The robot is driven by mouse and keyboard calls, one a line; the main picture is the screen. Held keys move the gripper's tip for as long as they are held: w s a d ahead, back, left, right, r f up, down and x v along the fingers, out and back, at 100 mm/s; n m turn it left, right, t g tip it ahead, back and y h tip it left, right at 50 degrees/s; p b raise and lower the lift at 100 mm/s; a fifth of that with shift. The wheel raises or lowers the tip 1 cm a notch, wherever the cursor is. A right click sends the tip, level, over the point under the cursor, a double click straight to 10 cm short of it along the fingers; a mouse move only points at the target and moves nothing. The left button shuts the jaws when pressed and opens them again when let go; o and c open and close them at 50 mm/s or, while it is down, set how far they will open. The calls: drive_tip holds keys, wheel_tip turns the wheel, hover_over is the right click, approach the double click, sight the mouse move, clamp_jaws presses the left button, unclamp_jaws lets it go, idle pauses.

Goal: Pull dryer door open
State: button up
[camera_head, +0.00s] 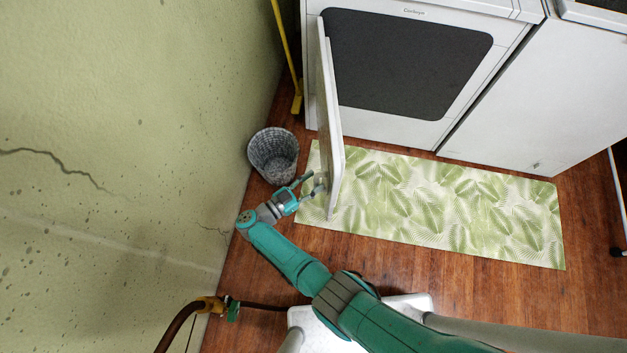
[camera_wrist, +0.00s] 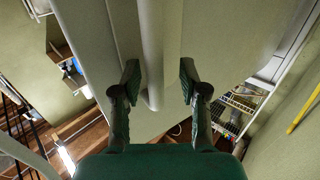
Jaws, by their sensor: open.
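The dryer (camera_head: 460,110) is a white machine at the top of the head view, with a dark rounded area on its front. Its white door (camera_head: 330,120) stands swung out at the left, seen nearly edge-on, roughly square to the front. My gripper (camera_head: 315,186) is at the door's outer end, on the left side. In the wrist view the open fingers (camera_wrist: 158,82) stand either side of a pale vertical ridge on the door (camera_wrist: 218,45). I cannot tell whether they touch it. The ridge may be the handle.
A grey woven basket (camera_head: 273,155) stands by the green wall (camera_head: 120,130), close to my gripper. A yellow pole (camera_head: 287,50) leans behind it. A leaf-patterned mat (camera_head: 440,205) lies before the dryer. Another white appliance (camera_head: 550,95) stands at right. The mat is clear right of the door.

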drive_tip(key=v, duration=1.1)
drive_tip(key=shift+s, duration=0.15)
drive_tip(key=shift+a, duration=0.1)
